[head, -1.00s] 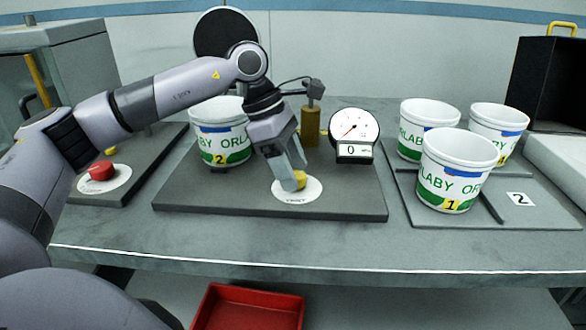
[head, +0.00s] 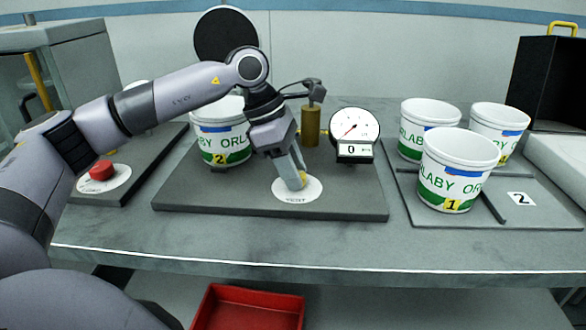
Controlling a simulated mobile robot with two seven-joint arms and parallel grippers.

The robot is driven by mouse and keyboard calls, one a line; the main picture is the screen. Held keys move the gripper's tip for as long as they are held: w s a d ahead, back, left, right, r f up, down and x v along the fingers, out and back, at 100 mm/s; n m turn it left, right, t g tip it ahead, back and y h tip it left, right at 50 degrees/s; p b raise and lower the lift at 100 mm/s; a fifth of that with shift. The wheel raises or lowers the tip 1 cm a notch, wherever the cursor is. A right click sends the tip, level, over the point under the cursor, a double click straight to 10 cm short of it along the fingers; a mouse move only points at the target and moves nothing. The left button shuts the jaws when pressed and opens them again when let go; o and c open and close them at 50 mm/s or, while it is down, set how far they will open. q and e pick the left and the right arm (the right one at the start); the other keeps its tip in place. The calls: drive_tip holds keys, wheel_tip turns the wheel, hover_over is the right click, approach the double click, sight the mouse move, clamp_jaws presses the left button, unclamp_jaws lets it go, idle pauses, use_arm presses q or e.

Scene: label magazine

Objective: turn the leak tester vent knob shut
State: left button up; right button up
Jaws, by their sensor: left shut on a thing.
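The leak tester (head: 345,203) is a dark grey base plate in the middle of the bench. Near its front edge is a white round label (head: 309,191) with print too small to read surely. The yellow vent knob (head: 303,177) stands on this label, mostly hidden by my fingers. My left gripper (head: 294,181) points down and is shut on the knob. On the tester a dial gauge (head: 354,126) has its needle to the lower left and a display reading 0. A white tub marked 2 (head: 221,137) stands behind my forearm. My right gripper is not in view.
A brass post (head: 311,126) with a dark arm stands behind my gripper. A red button (head: 102,171) is at left. White tubs (head: 450,177) stand on a divided tray (head: 470,228) at right. A red bin (head: 248,315) is below the bench front. The front bench strip is clear.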

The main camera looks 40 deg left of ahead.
use_arm(q)
drive_tip(key=shift+s+d+f+n+t+b, duration=0.1)
drive_tip(key=shift+n+t+b, duration=0.3)
drive_tip(key=shift+n, duration=0.8)
drive_tip(key=shift+n+t+y, duration=0.3)
drive_tip(key=shift+n+y, duration=0.1)
drive_tip(key=shift+n, duration=0.4)
drive_tip(key=n, duration=0.2)
drive_tip(key=n+t+y+b, duration=0.1)
drive_tip(key=n, duration=0.1)
drive_tip(key=shift+s+d+n, duration=0.1)
drive_tip(key=shift+d+n, duration=0.05)
drive_tip(key=shift+n, duration=0.15)
drive_tip(key=n+y+b, duration=0.1)
drive_tip(key=n+y, duration=0.1)
drive_tip(key=n, duration=0.2)
drive_tip(key=shift+d+n, duration=0.15)
drive_tip(key=shift+n, duration=0.15)
drive_tip(key=shift+n+y+b, duration=0.3)
drive_tip(key=shift+n+y, duration=0.5)
drive_tip(key=shift+n, duration=1)
drive_tip(key=shift+d, duration=0.1)
drive_tip(key=o, duration=1)
drive_tip(key=shift+o, duration=0.2)
